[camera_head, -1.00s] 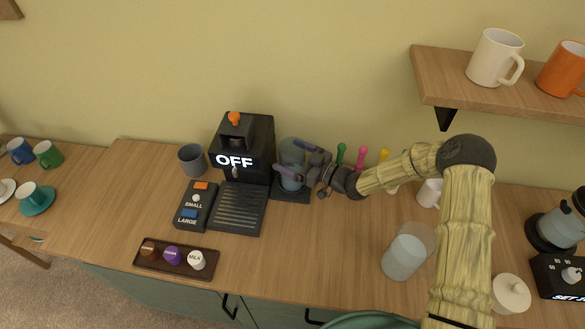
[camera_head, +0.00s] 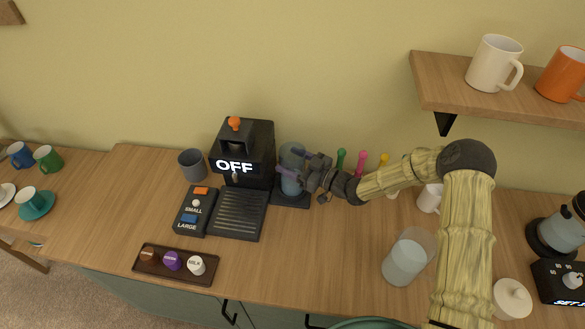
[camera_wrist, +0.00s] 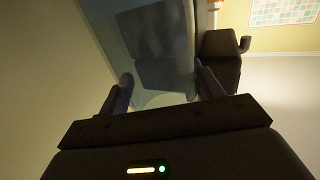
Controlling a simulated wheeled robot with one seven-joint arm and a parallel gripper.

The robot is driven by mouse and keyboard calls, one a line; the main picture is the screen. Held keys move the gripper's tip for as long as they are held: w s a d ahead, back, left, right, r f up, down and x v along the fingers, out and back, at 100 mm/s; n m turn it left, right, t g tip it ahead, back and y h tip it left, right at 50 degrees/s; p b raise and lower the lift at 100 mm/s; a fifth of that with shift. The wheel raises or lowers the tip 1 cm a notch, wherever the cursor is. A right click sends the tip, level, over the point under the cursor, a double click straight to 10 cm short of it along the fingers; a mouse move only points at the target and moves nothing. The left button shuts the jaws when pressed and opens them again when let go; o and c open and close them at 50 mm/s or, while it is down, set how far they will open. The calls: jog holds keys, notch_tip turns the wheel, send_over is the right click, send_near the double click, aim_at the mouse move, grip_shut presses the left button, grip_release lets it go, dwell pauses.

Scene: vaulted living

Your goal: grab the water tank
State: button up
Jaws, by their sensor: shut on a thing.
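The water tank (camera_head: 291,158) is a bluish see-through container standing on the dark base at the right side of the black coffee machine (camera_head: 252,143). My gripper (camera_head: 293,174) reaches it from the right and is shut on it, with one finger on each side. In the wrist view the tank (camera_wrist: 158,45) fills the space between the fingers of my gripper (camera_wrist: 163,88). The tank looks upright. The fingers hide part of its middle.
A grey cup (camera_head: 192,164) stands left of the machine. A button panel (camera_head: 194,210) and a capsule tray (camera_head: 176,264) lie in front. A clear pitcher (camera_head: 408,258) stands right of centre. A wooden shelf (camera_head: 440,88) with mugs hangs above right. Coloured-handled utensils (camera_head: 362,158) stand behind my arm.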

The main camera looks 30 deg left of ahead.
notch_tip(320, 180, up, 10)
jog(key=b, duration=0.2)
dwell(0.3)
dwell(0.4)
